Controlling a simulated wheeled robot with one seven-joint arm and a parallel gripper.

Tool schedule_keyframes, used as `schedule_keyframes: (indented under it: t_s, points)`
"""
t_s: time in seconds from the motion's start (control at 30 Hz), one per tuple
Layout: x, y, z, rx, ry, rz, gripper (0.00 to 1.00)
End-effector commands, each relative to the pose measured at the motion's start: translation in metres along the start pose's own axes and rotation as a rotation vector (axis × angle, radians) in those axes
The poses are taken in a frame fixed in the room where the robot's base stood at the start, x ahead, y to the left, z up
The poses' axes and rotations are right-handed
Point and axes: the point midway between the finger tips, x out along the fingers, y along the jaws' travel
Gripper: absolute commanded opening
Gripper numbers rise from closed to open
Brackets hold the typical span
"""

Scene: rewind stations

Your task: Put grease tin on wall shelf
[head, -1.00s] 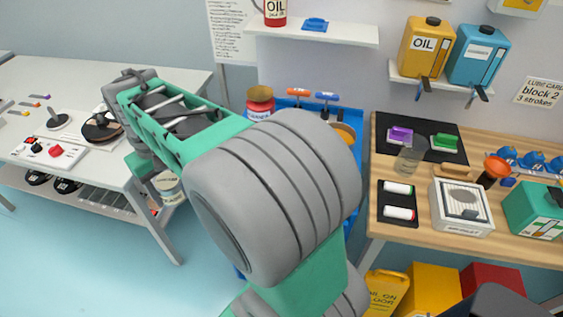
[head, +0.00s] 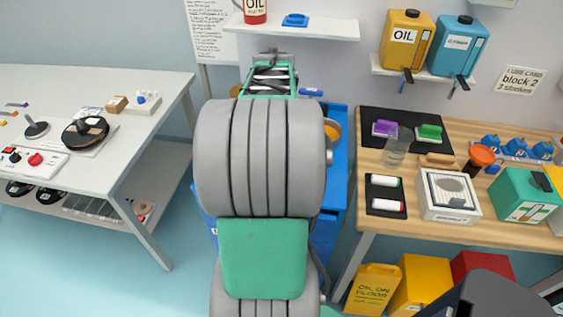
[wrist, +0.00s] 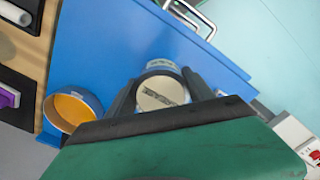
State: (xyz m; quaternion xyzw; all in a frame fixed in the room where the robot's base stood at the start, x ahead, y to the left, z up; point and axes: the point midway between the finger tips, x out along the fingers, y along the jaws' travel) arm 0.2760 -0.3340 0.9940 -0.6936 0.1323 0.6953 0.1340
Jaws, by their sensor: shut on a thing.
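My gripper (wrist: 158,95) is shut on a round tin (wrist: 162,93) with a cream lid carrying a dark label band; I take it for the grease tin. The fingers are on either side of it, over the blue surface. The lid lettering is too small to read. In the head view my arm hides the gripper and the tin. The white wall shelf (head: 330,30) is at the top centre, beyond my arm. A red and white oil can (head: 256,10) stands on its left part and a small blue item (head: 295,19) near its middle.
A blue cart (head: 336,185) is behind and below my arm, with an open blue container, orange inside (wrist: 75,108). A second shelf (head: 420,73) holds yellow and blue cans. A wooden bench (head: 400,228) is right; a pale table (head: 60,90) is left.

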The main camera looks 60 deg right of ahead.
Motion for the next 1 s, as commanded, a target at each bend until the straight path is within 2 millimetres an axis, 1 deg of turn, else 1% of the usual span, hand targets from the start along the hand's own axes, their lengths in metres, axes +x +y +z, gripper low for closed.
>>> schedule_keyframes:
  t_s: [0.03,0.17,0.23,0.3,0.37,0.43,0.63,0.73,0.77,1.0]
  points:
    - [0.005,0.007,-0.001,0.003,0.0,0.0,0.1]
    - [0.019,0.017,-0.004,0.001,0.001,0.001,0.1]
    - [0.03,0.023,-0.005,0.001,0.0,0.0,0.1]
    - [0.044,0.022,-0.005,0.0,0.0,0.0,0.1]
    - [0.052,0.022,-0.005,0.0,0.001,0.001,0.1]
    - [0.056,0.022,-0.005,0.0,0.003,0.002,0.1]
    - [0.056,0.022,-0.005,0.0,0.003,0.002,0.1]
    - [0.06,0.022,-0.005,0.0,0.003,0.002,0.1]
    - [0.06,0.021,-0.005,0.0,0.002,0.002,0.62]
    - [0.059,0.021,-0.005,0.0,0.002,0.002,0.82]
